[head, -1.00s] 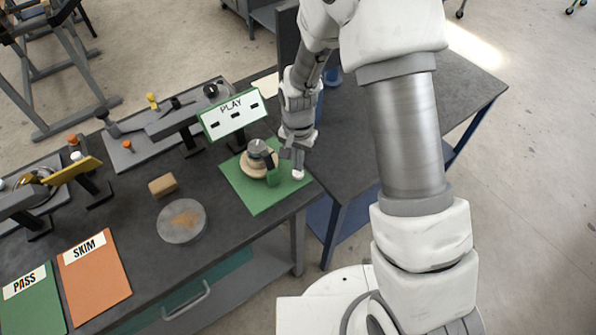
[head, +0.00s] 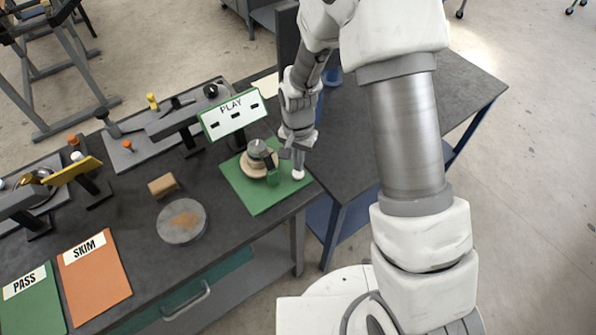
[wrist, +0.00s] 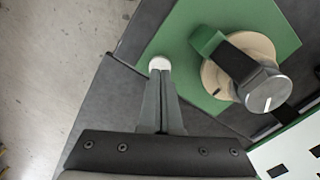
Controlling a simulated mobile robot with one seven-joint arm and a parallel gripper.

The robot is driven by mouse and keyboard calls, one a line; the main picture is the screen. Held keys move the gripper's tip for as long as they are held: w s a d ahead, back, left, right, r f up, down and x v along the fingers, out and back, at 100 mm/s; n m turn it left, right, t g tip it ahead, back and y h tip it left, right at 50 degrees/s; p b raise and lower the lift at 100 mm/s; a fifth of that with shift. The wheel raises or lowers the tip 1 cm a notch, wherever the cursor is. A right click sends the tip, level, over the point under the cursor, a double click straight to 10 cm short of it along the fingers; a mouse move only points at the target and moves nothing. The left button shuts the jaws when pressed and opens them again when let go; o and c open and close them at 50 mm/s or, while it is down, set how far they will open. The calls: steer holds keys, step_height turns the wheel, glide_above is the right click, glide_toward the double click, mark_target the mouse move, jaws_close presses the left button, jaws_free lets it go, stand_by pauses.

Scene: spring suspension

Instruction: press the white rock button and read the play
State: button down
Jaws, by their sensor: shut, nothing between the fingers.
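The white rock button (head: 298,175) is a small white round knob near the right corner of a green mat (head: 246,200). In the wrist view the button (wrist: 159,63) shows just beyond my fingertips. My gripper (head: 299,168) is shut and empty, pointing down at the button. The tips look close to or touching it; I cannot tell which. The PLAY sign (head: 232,115) is a white panel with a green border and black marks. A grey dial with a white line (wrist: 268,94) stands on a tan round base beside the button, with a green-tipped dark arm.
A tan block (head: 163,185) and a round grey dish (head: 182,221) lie left of the mat. A green PASS board (head: 35,305) and an orange SKIM board (head: 95,275) lie at the front left. Lever mechanisms line the back. The dark table at right is clear.

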steer(key=shift+f, duration=0.15)
stand_by(0.3)
steer(key=shift+f+b, duration=1)
steer(key=shift+r, duration=0.25)
step_height(320, 180, up, 8)
steer(key=p, duration=0.5)
steer(key=shift+f, duration=0.25)
